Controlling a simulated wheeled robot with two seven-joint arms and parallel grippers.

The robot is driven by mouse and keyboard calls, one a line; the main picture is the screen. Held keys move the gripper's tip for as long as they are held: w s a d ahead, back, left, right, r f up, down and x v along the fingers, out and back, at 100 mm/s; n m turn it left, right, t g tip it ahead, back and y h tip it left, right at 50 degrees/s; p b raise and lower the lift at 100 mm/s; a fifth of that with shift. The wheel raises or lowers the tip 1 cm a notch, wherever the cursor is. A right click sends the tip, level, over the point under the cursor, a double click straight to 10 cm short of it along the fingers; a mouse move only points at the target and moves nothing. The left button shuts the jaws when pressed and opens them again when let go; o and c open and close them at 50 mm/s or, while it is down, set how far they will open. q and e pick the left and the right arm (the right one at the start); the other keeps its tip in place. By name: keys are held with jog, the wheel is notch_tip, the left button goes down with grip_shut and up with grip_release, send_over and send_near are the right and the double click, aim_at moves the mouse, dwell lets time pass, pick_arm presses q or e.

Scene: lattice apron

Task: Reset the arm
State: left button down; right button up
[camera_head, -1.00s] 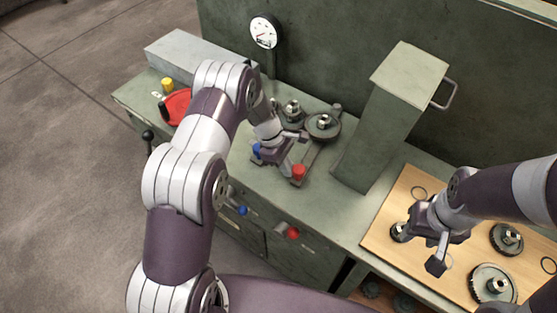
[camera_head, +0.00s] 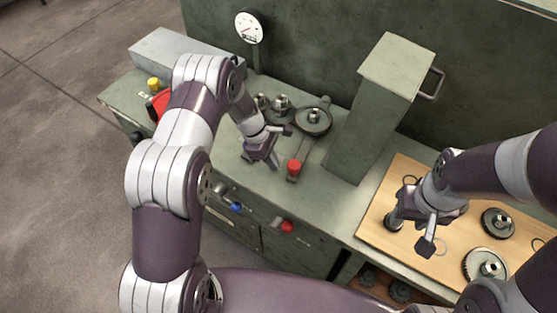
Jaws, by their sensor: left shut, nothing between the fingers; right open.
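My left gripper (camera_head: 268,163) is shut and empty. It hangs over the green bench (camera_head: 228,172), to the left of a small red knob (camera_head: 293,166). My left arm reaches across the picture's left half and covers part of the bench. My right gripper (camera_head: 408,235) is open over the wooden board (camera_head: 378,236) at the right. A small gear part (camera_head: 394,221) stands at its left finger; I cannot tell whether they touch.
Gears (camera_head: 313,120) sit on the bench behind my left gripper. A tall green column (camera_head: 365,125) stands between the arms. Other gears (camera_head: 497,222) lie on the board's right. A dial gauge (camera_head: 249,26) stands at the back. A red lever knob (camera_head: 287,226) is on the bench front.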

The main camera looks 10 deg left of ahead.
pick_arm(q)
jog(key=a+r, duration=0.1)
jog(key=w+a+r, duration=0.1)
jog(key=a+r, duration=0.1)
jog(key=shift+w+a+r+b, duration=0.1)
jog(key=shift+a+r+b, duration=0.2)
jog(key=shift+b, duration=0.1)
jog(key=s+r+m+t+y, duration=0.1)
jog(key=s+r+m+y, duration=0.1)
jog(key=s+r+m, duration=0.4)
jog(key=s+a+r+m+t+y, duration=0.1)
jog(key=s+r+m+y, duration=0.1)
jog(key=s+r+m, duration=0.5)
jog(key=shift+s+a+r+m, duration=0.25)
jog(key=shift+s+m, duration=1.55)
jog(key=shift+s, duration=1.8)
